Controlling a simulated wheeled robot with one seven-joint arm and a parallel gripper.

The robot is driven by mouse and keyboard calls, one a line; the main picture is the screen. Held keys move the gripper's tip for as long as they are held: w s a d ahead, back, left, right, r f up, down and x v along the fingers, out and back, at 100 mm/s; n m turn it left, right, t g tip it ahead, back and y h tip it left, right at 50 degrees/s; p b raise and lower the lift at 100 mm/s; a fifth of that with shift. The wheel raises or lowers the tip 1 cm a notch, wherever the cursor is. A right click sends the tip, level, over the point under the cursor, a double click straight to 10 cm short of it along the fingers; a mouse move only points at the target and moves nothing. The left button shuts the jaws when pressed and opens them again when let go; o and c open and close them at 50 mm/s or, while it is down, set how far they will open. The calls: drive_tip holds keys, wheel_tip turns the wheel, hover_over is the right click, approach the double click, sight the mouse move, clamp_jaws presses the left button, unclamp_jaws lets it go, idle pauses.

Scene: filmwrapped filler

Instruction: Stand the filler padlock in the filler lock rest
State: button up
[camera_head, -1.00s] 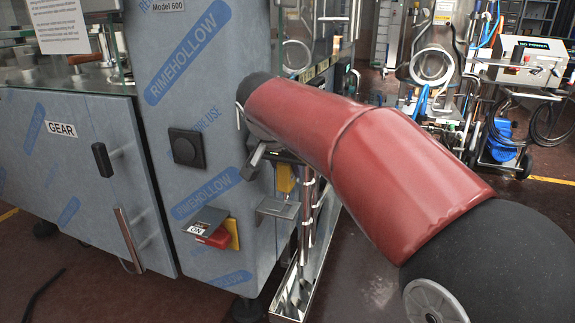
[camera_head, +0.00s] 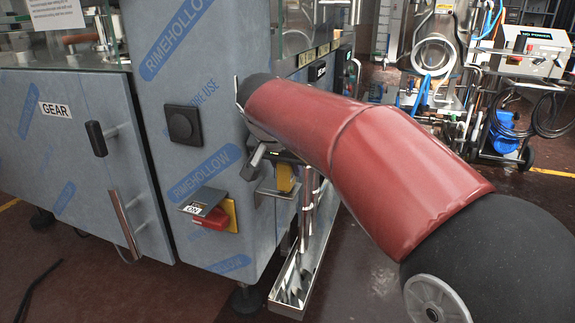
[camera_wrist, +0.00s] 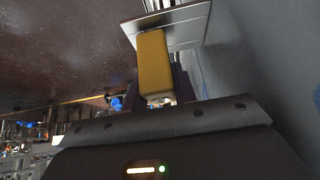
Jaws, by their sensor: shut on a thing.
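The yellow filler padlock (camera_head: 286,178) is in my gripper (camera_head: 275,157), below the end of my red-sleeved arm. In the wrist view, the padlock (camera_wrist: 153,62) stretches from between the dark fingers of my gripper (camera_wrist: 161,92) toward a pale metal plate. I take this plate for the lock rest (camera_wrist: 178,28); it also shows in the head view as a small metal shelf (camera_head: 266,192) on the machine's corner. The padlock's lower end is at the shelf in the head view. I cannot tell whether they touch. The shackle is hidden.
A red switch (camera_head: 212,220) on a yellow plate is on the film-wrapped machine, left of the shelf. Shiny upright pipes (camera_head: 306,205) and a metal trough (camera_head: 300,278) are just right of the shelf.

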drive_tip(key=shift+f, duration=0.3)
idle(0.9)
drive_tip(key=o, duration=1.1)
drive_tip(key=shift+o, duration=0.2)
drive_tip(key=v, duration=0.7)
drive_tip(key=s+d+f+n+y+p, duration=0.15)
drive_tip(key=s+d+f, duration=0.25)
drive_tip(key=s+d, duration=0.8)
drive_tip(key=s+d+f+n+p, duration=0.1)
drive_tip(key=s+d+f, duration=0.3)
drive_tip(key=s+f, duration=0.6)
drive_tip(key=shift+s+d+f+n+g+y, duration=0.2)
drive_tip(key=shift+s+d+n+g+y, duration=0.15)
drive_tip(key=shift+s+n, duration=0.5)
